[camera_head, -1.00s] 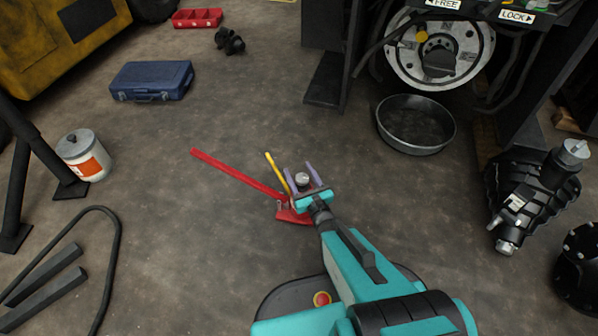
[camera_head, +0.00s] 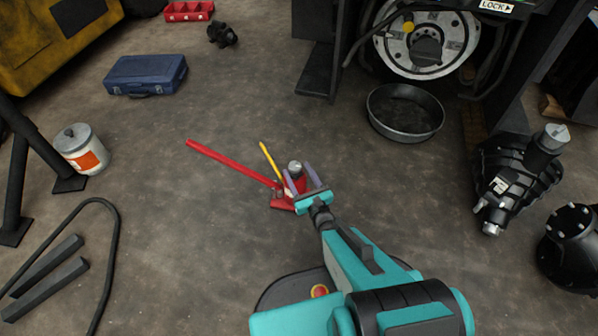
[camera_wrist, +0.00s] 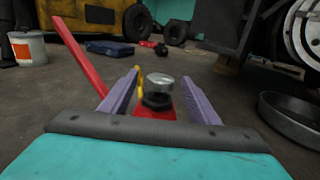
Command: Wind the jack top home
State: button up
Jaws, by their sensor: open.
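The red jack (camera_head: 284,197) stands on the floor just beyond my gripper, with its long red handle (camera_head: 232,163) reaching up and left. A thin yellow bar (camera_head: 270,160) stands up beside the jack. The jack's round silver top (camera_head: 295,167) sits on a dark threaded neck; the silver top (camera_wrist: 160,82) also shows in the wrist view. My gripper (camera_head: 304,180) is open, its two purple fingers reaching forward at the jack. In the wrist view the fingers (camera_wrist: 160,98) stand left and right of the top and neck, with gaps on both sides. The jack's lower body is partly hidden.
A black drain pan (camera_head: 405,137) lies on the floor at upper right, below a wheel hub (camera_head: 428,72). A blue case (camera_head: 146,91) and a white can (camera_head: 80,160) lie at left. A dark gear unit (camera_head: 515,180) stands at right. The floor around the jack is mostly clear.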

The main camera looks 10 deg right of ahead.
jog(key=shift+r, duration=0.15)
